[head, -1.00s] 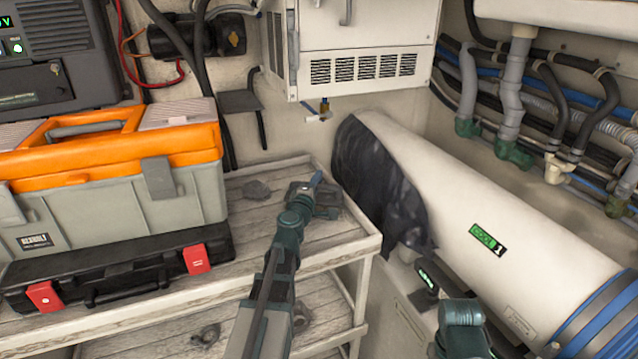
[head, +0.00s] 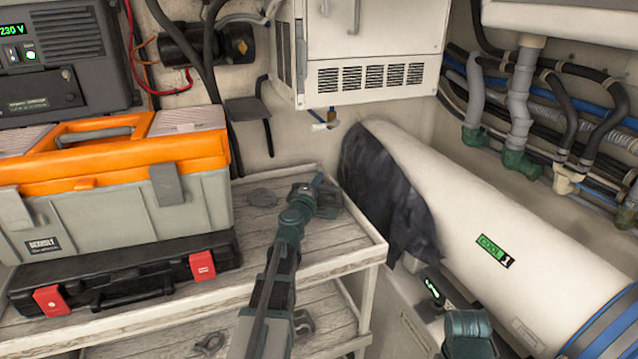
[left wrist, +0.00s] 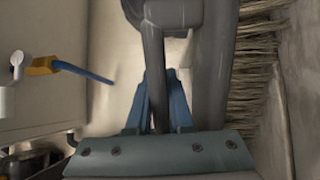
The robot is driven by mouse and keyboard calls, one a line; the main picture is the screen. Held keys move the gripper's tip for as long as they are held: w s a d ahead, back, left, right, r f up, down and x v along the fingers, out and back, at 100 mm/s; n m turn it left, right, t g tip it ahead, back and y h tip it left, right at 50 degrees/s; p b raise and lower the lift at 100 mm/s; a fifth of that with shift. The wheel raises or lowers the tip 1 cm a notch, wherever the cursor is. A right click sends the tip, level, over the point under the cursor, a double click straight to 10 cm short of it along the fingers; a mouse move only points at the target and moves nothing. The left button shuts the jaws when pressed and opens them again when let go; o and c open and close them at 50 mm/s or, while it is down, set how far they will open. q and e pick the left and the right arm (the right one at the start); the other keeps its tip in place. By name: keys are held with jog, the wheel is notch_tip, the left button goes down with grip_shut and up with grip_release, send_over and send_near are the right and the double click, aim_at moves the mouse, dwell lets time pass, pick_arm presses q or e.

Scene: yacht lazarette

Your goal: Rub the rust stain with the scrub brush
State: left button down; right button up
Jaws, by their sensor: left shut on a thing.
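My left gripper (head: 318,181) is above the far right end of the wooden-topped shelf, seen from behind along my arm. In the left wrist view its blue fingers (left wrist: 165,102) are shut on the grey handle of the scrub brush (left wrist: 258,75). The pale bristles point to the right, close beside a light wall. In the head view I cannot clearly separate the brush from the dark gripper parts. I cannot make out a rust stain for certain in either view. My right gripper is not in view; only part of my right arm shows at the bottom.
An orange and grey toolbox (head: 120,195) stands on a black case (head: 120,275) at left. A white cabinet (head: 360,55) overhangs the back, with a small valve (head: 330,116) beneath. A white cylinder (head: 470,200), partly draped with dark cloth (head: 385,190), lies at right.

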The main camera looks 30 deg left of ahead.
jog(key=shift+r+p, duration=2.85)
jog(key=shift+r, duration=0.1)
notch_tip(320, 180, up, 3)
jog(key=p, duration=0.3)
